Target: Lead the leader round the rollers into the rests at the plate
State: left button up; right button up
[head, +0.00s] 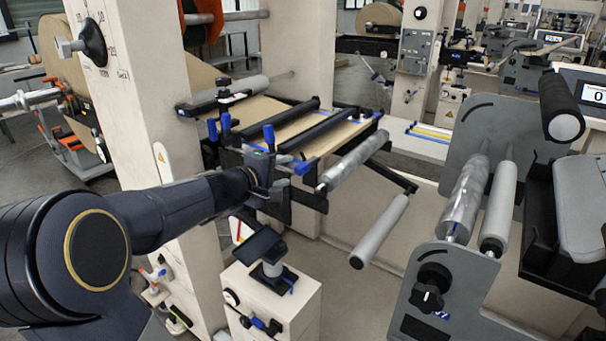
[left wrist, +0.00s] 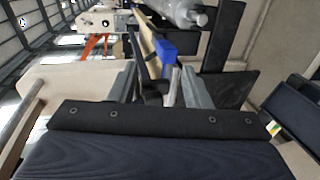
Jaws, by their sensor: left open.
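The brown kraft web (head: 345,137) lies across the splice table, under dark crossbars (head: 285,126). Blue levers (head: 268,136) and a blue end piece (head: 302,168) stand at its near edge. A shiny roller (head: 352,160) and a grey roller (head: 380,230) sit to the right of it. My left gripper (head: 282,168) is at the table's near edge, partly hidden by its own wrist. In the left wrist view its jaws (left wrist: 157,88) are apart, with a blue block (left wrist: 167,50) and dark parts beyond and between them. I cannot tell whether they touch. My right gripper does not show.
A pale cabinet (head: 270,305) with a dark-topped post stands below my left arm. A pale upright (head: 140,100) rises behind the arm. To the right, a grey frame (head: 465,120) carries a shiny roller (head: 467,198) and a grey one (head: 498,205). Open space lies between.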

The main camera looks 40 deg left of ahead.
aim_at(298, 170)
pick_arm(q)
jog(key=b+x, duration=0.1)
jog(key=x, duration=0.4)
jog(key=f+b+x, duration=0.1)
jog(key=x, duration=0.1)
jog(key=shift+w+b, duration=0.25)
jog(key=shift+b, duration=0.05)
jog(key=shift+w+f, duration=0.1)
jog(key=shift+w, duration=0.4)
grip_shut()
